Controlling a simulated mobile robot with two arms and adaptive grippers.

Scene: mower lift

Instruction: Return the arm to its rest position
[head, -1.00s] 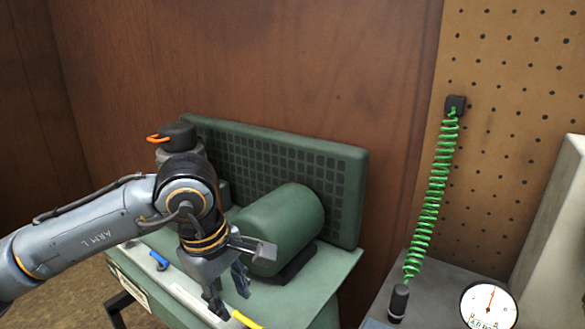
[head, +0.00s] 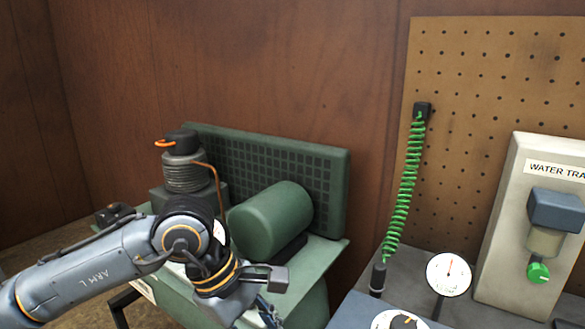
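My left arm (head: 95,277) comes in from the lower left, in front of a green compressor unit. Its wrist covers part of the unit's base. My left gripper (head: 268,308) points down at the bottom edge, in front of the green bench top. Its fingertips run out of the picture, so I cannot tell how far apart they are. No object shows in the visible part of it. My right arm and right gripper are not in view.
Behind my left arm stand the green tank (head: 270,220), a ribbed cylinder (head: 184,172) with a black cap, and a dark grille panel (head: 325,185). To the right are a green coiled hose (head: 402,195), a dial gauge (head: 449,274) and a water trap panel (head: 512,200).

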